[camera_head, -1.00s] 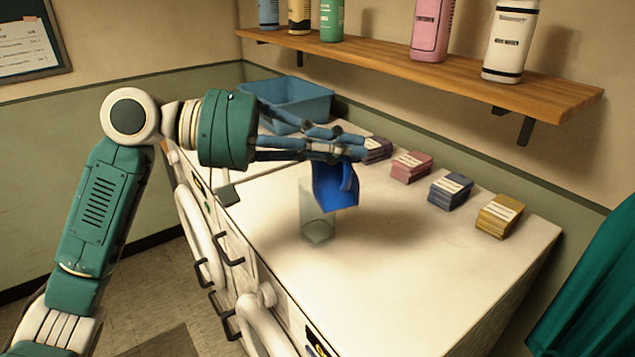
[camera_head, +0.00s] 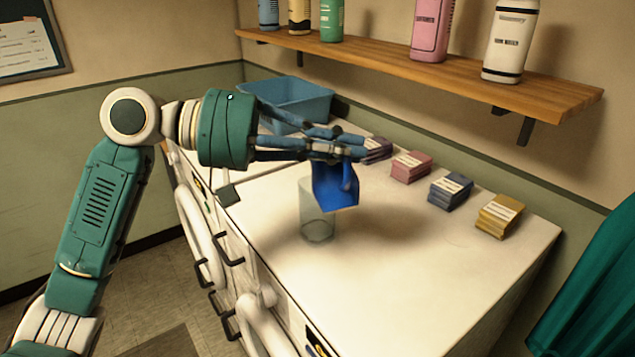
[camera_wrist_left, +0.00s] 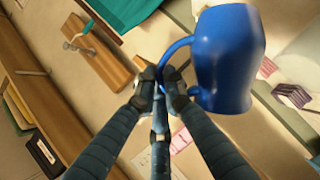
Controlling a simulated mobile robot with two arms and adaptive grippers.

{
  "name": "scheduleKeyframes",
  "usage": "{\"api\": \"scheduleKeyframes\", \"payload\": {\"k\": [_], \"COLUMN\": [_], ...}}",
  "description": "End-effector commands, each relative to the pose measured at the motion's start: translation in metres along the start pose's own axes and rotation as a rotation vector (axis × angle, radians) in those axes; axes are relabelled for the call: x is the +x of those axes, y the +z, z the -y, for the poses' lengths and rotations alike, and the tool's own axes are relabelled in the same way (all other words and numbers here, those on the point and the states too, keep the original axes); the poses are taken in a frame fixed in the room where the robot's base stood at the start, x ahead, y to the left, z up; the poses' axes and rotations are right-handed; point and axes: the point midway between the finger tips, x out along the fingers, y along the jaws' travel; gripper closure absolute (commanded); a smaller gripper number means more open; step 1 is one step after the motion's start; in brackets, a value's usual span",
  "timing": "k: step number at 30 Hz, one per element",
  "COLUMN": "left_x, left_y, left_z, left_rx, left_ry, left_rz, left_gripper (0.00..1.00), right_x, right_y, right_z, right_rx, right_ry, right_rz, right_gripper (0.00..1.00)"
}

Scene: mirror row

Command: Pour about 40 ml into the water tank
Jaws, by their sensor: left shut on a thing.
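My left gripper (camera_head: 340,150) reaches in from the left over the white counter. It is shut on the handle of a blue jug (camera_head: 334,188). The jug hangs beneath the fingers, above the counter, and looks tilted. A clear, see-through container (camera_head: 317,222), which looks like the water tank, stands upright on the counter. The jug is above it and slightly to its right, partly overlapping its top in this view. No stream of water can be made out. In the left wrist view, the fingers (camera_wrist_left: 160,85) close on the handle of the jug (camera_wrist_left: 225,60). My right gripper is not in view.
A blue bin (camera_head: 290,98) stands at the counter's back left. Several stacks of packets line the back, among them a pink one (camera_head: 411,166) and a yellow one (camera_head: 499,215). A wooden shelf (camera_head: 440,78) with bottles hangs above. The front right counter is clear.

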Motion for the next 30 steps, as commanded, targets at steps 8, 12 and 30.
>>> {"api": "scheduleKeyframes", "payload": {"k": [8, 12, 30], "left_x": [0.0, 0.0, 0.018], "left_y": [0.0, 0.0, 0.047], "left_z": [-0.001, -0.001, 0.032], "left_rx": [0.001, 0.002, 0.399], "left_ry": [0.002, 0.002, -0.128], "left_rz": [-0.001, -0.001, -0.056], "left_gripper": [1.0, 1.0, 1.0], "right_x": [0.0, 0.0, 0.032], "right_y": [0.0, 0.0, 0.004], "right_z": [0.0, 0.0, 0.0], "right_rx": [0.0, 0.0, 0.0], "right_ry": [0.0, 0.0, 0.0], "right_rz": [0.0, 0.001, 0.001], "right_gripper": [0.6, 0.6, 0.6]}}
